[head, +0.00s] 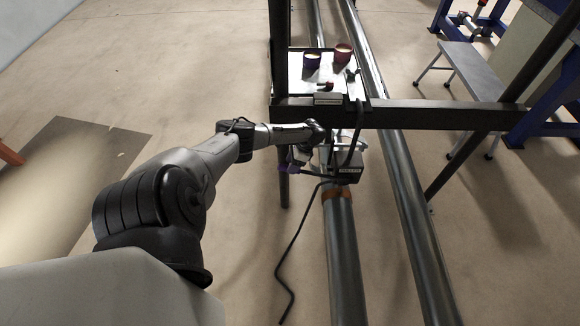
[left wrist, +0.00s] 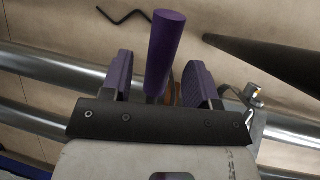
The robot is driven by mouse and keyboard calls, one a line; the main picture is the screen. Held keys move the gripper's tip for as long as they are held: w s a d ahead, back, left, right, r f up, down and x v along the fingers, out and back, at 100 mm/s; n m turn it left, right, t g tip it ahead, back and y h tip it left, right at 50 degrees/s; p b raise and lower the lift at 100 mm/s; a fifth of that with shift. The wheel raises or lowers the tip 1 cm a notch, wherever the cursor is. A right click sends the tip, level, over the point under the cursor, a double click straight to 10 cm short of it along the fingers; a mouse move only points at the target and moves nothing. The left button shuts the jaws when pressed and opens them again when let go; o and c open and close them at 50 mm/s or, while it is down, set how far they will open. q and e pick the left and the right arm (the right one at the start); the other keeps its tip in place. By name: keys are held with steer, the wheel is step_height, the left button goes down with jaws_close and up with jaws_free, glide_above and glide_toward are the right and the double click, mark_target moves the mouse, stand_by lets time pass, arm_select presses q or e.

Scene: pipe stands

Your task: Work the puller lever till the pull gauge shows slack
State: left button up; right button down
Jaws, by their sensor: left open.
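My left gripper (head: 308,152) reaches in from the left to the pipe stand in the head view. In the left wrist view its two purple-padded fingers (left wrist: 159,72) are open, with a purple lever handle (left wrist: 168,40) showing between them and gaps on both sides. The handle's lower end is hidden behind the gripper body. My right gripper is in neither view.
A dark stand crossbar (head: 430,115) runs just above the puller. A tray (head: 318,75) with two cups lies beyond it. A long pipe (head: 400,185) runs to the right.

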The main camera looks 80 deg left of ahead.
arm_select(q)
steer(key=p+v, duration=0.1)
steer(key=v, duration=1.1)
steer(key=shift+w+f, duration=0.1)
